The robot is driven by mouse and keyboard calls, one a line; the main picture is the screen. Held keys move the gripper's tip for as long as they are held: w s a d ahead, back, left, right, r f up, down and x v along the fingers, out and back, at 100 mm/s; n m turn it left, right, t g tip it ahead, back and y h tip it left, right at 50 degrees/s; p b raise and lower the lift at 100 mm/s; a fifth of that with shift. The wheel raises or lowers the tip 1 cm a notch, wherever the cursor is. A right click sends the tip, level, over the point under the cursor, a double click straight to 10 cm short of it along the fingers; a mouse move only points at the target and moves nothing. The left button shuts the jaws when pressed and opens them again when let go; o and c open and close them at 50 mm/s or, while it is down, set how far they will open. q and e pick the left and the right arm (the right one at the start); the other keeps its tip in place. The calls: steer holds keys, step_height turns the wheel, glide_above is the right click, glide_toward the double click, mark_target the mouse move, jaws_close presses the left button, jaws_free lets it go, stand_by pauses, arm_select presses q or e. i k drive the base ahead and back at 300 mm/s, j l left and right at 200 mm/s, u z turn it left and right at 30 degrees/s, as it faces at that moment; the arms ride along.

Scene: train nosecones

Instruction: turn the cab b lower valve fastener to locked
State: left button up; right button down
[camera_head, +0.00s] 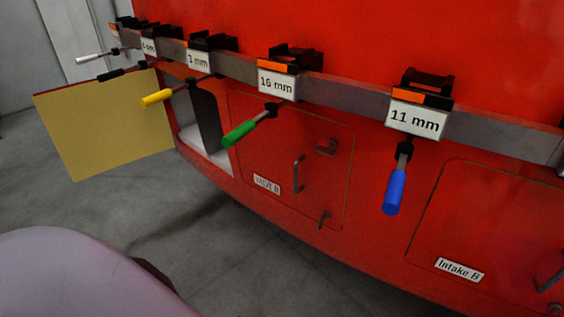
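A red hatch (255,140) in the red nosecone wall carries a label (266,184) that ends in B; its first word is too blurred to read surely. The hatch looks shut, with a vertical grey handle (298,173). A small upper fastener (327,148) sits near its top right. A small lower fastener (323,219) sits at its lower right edge, its lever slanting down to the left. I cannot tell whether it is locked. Neither of my grippers is in view.
A grey rail (345,96) crosses above the hatch. Green (240,134), blue (394,192) and yellow (157,98) handled tools hang from it. A yellow panel (105,130) stands out beside an open compartment (205,123). A hatch labelled Intake B (459,269) is at right. Grey floor is clear.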

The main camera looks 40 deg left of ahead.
mark_target(320, 223)
steer(key=u, duration=1)
steer(key=i+z, duration=0.15)
steer(key=z, duration=0.25)
steer(key=i+z, duration=0.2)
steer(key=z, duration=0.15)
